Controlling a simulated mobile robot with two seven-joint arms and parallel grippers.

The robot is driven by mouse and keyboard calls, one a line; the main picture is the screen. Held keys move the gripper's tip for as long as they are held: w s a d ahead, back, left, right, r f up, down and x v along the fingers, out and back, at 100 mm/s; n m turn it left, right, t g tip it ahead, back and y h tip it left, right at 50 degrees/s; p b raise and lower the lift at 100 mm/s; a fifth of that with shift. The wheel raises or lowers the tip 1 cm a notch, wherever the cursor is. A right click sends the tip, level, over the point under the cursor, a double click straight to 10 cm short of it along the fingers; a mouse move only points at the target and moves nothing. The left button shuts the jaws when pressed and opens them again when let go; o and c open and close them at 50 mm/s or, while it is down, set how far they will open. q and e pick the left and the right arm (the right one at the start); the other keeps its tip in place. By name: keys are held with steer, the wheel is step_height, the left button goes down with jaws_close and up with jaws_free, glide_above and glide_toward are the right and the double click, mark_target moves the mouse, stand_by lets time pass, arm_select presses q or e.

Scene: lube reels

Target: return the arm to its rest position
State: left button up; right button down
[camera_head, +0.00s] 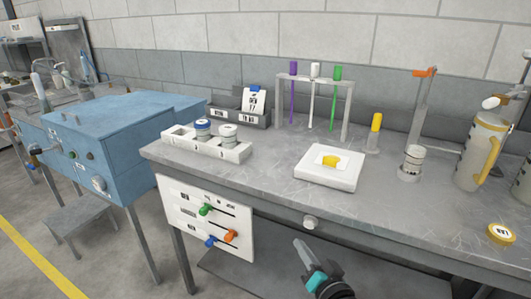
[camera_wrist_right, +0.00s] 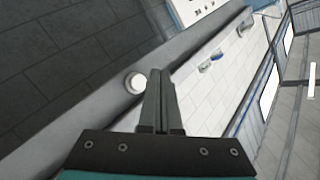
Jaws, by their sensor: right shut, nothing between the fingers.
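My right gripper (camera_head: 302,248) is low at the bottom centre of the head view, in front of the grey workbench (camera_head: 420,215) and below its top. Its fingers point up and to the left. In the right wrist view the right gripper (camera_wrist_right: 161,80) has its two fingers together, with nothing between them. A round white knob (camera_head: 310,222) on the bench front is just above the fingertips in the head view, apart from them as far as I can tell. My left gripper is not in view.
On the bench stand a white tray with jars (camera_head: 235,153), a scale (camera_head: 318,178), a rack with coloured tubes (camera_head: 345,90) and a clear jug (camera_head: 478,150). A panel with coloured sliders (camera_head: 190,225) hangs at the bench's left front. A blue cabinet (camera_head: 110,130) is further left.

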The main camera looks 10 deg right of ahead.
steer(key=s+d+f+n+g+h+p, duration=0.3)
steer(key=s+f+g+p, duration=0.55)
steer(key=s+f, duration=1.05)
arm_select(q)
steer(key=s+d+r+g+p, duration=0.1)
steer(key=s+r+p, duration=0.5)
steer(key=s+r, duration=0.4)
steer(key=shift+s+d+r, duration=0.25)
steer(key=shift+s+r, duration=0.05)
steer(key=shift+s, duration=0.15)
arm_select(e)
steer(key=s+f+n+g, duration=0.2)
steer(key=s+f+g, duration=0.1)
steer(key=s, duration=0.9)
steer(key=s+d+f+n+g, duration=0.1)
steer(key=s+f, duration=0.4)
steer(key=s, duration=0.7)
steer(key=shift+d+n+g, duration=0.25)
steer(key=shift+n+g, duration=0.35)
steer(key=shift+g, duration=0.45)
